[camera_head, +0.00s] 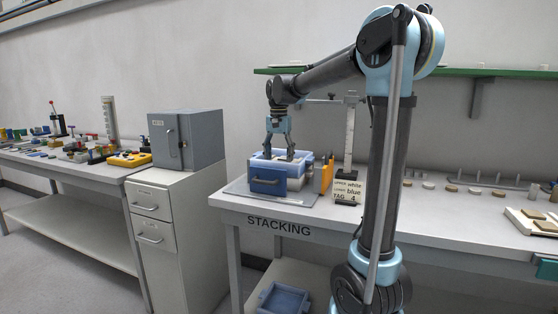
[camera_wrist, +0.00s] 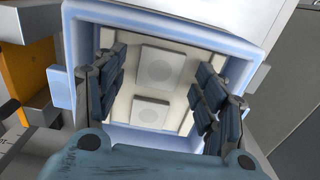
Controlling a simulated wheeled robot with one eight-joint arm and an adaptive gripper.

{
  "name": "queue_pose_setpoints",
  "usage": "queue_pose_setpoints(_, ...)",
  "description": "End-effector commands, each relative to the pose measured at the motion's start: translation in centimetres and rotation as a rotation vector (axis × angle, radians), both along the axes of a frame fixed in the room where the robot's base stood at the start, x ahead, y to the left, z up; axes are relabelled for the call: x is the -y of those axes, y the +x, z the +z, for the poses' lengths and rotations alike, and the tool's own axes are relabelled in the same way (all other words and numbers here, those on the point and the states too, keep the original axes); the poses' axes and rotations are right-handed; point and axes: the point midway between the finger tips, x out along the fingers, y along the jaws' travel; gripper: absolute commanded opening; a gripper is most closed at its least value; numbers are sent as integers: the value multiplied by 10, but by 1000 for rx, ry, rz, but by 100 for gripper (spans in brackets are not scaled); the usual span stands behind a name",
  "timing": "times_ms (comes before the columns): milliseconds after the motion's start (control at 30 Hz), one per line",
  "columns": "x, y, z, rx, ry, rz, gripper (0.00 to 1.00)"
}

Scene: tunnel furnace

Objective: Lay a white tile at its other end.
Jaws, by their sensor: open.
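A light blue box (camera_head: 268,183) with a darker blue front stands on the bench labelled STACKING. In the wrist view I look down into this box (camera_wrist: 170,17). My gripper (camera_head: 280,153) points down into the box. In the wrist view its fingers (camera_wrist: 157,88) are spread on both sides of the squares, with nothing between them.
An orange block (camera_head: 326,174) is close to the box's right side. Small round pieces (camera_head: 428,185) lie farther right. A grey cabinet (camera_head: 186,138) is left.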

Motion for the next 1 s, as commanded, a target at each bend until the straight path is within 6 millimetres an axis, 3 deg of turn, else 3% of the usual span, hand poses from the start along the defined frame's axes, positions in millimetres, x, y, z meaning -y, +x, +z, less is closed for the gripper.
queue_pose_setpoints(533,0,1,91,-1,0,0,64)
queue_pose_setpoints(700,0,1,105,-1,0,-1,64)
queue_pose_setpoints(1000,0,1,110,-1,0,0,64)
